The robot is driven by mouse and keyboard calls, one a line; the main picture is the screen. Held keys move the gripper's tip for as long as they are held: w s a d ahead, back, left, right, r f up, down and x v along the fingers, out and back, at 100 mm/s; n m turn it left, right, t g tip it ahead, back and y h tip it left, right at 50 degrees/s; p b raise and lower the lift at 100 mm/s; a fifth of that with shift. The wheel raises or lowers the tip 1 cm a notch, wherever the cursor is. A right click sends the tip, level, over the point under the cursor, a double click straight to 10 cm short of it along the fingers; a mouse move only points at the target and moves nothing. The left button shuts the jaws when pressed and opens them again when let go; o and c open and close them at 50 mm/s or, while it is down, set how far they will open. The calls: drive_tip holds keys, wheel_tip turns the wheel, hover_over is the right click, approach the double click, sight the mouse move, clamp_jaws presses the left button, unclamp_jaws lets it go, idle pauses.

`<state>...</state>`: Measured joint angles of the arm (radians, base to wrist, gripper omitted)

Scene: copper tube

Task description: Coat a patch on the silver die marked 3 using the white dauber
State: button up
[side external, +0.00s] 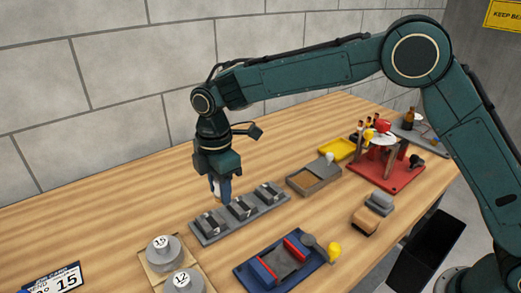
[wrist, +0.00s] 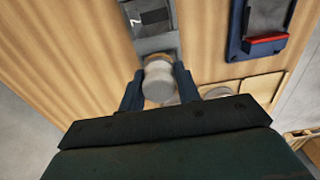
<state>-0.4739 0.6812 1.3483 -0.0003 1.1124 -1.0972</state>
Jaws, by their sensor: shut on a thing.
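My gripper (side external: 220,197) points down over the left end of a grey rack (side external: 250,218), with its fingers closed around a pale thing. In the wrist view, a whitish rounded cylinder (wrist: 158,80) sits between the two fingers; it looks like the white dauber, but its lower end is hidden. In the wrist view one die (wrist: 150,15) shows a mark like a 7. I cannot read a 3 on any die.
A blue fixture (side external: 282,262) with red jaws is in front of the rack. A tan tray (side external: 312,180) and a red stand (side external: 388,178) are to the right.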

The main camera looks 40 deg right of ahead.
sight(217, 200)
drive_tip(key=shift+f, duration=2)
drive_tip(key=shift+a+f, duration=0.5)
drive_tip(key=shift+f, duration=0.1)
drive_tip(key=shift+a, duration=2.6)
drive_tip(key=shift+d+r, duration=0.1)
drive_tip(key=shift+d, duration=3.1)
drive_tip(key=shift+a+r, duration=0.1)
drive_tip(key=shift+r, duration=3.85)
